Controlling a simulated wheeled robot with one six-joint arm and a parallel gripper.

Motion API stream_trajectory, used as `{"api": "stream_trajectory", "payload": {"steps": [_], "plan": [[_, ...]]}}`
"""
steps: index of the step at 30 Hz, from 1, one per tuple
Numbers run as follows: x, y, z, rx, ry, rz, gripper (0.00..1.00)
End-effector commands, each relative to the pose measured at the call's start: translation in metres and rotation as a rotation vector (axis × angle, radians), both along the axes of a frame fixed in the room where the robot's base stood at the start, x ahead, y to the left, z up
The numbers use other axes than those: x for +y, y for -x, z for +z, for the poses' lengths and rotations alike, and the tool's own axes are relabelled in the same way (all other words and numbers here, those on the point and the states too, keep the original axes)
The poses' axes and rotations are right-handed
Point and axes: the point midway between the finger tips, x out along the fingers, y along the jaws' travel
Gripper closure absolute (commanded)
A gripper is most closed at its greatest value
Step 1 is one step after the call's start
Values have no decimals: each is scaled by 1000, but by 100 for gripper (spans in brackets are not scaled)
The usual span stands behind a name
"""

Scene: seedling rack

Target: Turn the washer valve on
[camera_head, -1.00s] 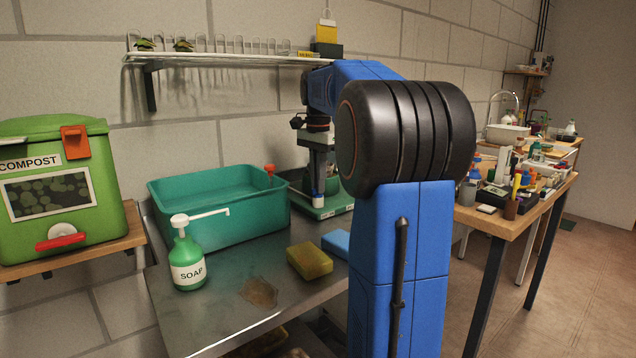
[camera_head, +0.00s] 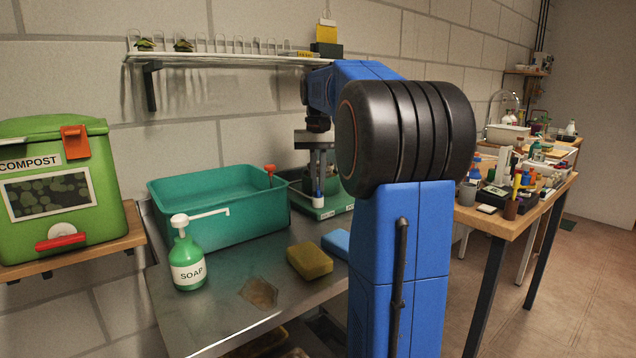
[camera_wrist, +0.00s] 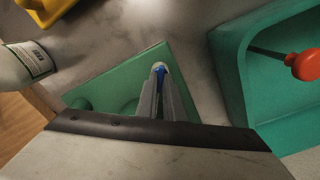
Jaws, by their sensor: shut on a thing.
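The washer (camera_head: 335,208) has a green base plate and stands behind my arm, to the right of the teal basin; its plate also shows in the wrist view (camera_wrist: 125,75). My gripper (camera_head: 318,178) points straight down over it. The gripper fingers (camera_wrist: 160,92) are shut on a small blue piece with a pale end, which looks like the valve handle (camera_wrist: 160,68). The handle also shows below the fingers in the head view (camera_head: 318,198). The fingers hide most of the handle, so I cannot tell its turned position. My arm hides the washer's right side.
The teal basin (camera_head: 165,215) with a red-orange knob (camera_head: 269,169) stands close left of the washer. A soap bottle (camera_head: 187,262), a yellow sponge (camera_head: 310,261) and a blue sponge (camera_head: 337,243) are on the metal table (camera_head: 215,325). A shelf (camera_head: 220,60) is above.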

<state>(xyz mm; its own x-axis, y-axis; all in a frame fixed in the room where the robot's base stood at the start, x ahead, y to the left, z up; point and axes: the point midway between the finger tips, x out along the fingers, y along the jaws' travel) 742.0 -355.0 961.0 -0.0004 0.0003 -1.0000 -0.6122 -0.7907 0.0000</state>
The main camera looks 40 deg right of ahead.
Motion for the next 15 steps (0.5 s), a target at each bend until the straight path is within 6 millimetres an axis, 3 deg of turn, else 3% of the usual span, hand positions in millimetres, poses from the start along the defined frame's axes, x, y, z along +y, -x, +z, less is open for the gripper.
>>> {"api": "stream_trajectory", "payload": {"steps": [15], "plan": [[0, 0, 1, -2, 1, 437, 100]]}}
